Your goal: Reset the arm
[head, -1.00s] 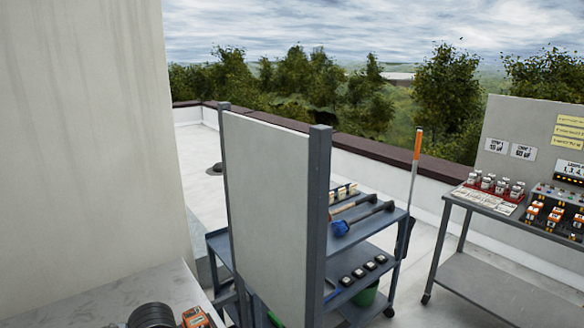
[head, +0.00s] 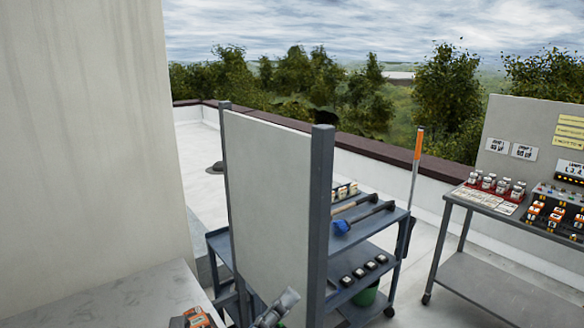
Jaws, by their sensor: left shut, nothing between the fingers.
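My left gripper (head: 277,308) shows at the bottom edge, just right of the middle of the pale bench's front. Its grey fingers are close together and hold nothing. It is in front of the lower part of the upright grey panel (head: 268,190) in this view. Most of the left arm is below the picture. My right gripper is out of view.
An orange and dark item (head: 193,319) lies on the pale bench top (head: 115,300), cut by the bottom edge. A blue-grey cart (head: 375,255) with tools stands behind the panel. A grey workbench (head: 490,212) stands at right. Open roof floor lies between them.

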